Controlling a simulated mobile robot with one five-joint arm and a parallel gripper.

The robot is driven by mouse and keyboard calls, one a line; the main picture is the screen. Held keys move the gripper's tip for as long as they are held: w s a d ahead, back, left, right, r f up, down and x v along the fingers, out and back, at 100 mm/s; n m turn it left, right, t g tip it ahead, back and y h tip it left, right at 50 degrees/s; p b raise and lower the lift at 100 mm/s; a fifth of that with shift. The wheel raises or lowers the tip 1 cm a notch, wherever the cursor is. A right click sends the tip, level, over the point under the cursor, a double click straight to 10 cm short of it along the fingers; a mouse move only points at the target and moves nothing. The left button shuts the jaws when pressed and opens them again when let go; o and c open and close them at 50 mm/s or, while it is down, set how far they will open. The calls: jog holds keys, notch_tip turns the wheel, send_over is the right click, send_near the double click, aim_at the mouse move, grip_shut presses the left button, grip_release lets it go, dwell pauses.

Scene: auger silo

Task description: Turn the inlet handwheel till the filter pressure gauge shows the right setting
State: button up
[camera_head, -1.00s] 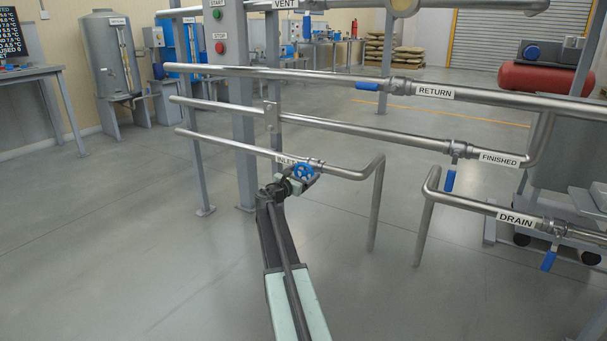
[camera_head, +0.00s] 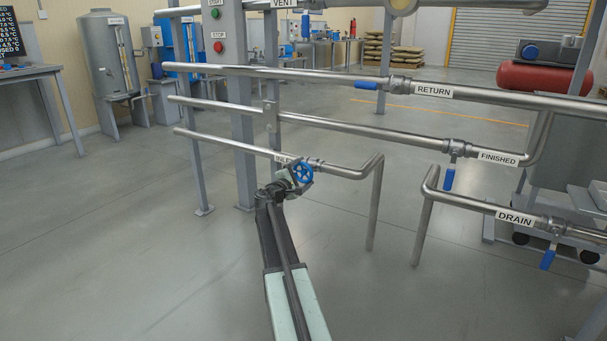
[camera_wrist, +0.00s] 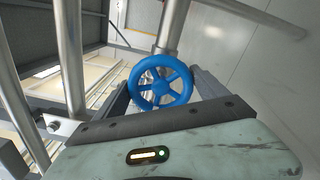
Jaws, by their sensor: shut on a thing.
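The inlet handwheel (camera_head: 302,173) is a small blue spoked wheel on the lowest pipe, beside the INLET label (camera_head: 283,158), which my gripper partly covers. In the wrist view the handwheel (camera_wrist: 161,82) sits between my two fingers, facing the camera. My gripper (camera_wrist: 160,80) is shut on the wheel's rim from both sides. In the head view my gripper (camera_head: 292,184) is at the wheel, at the end of my arm. A round cream dial-like disc (camera_head: 403,5) is cut off at the top edge; no needle or reading can be made out.
The RETURN pipe (camera_head: 290,74) and FINISHED pipe (camera_head: 350,129) run above the inlet pipe. The DRAIN pipe (camera_head: 466,202) with a blue lever is at right. Steel posts (camera_head: 240,130) stand behind. The floor around my arm is clear.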

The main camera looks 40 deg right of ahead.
jog(key=m, duration=0.6)
jog(key=shift+a+f, duration=0.15)
dwell(0.4)
jog(key=o, duration=1.3)
jog(key=v, duration=0.7)
jog(key=shift+a, duration=0.35)
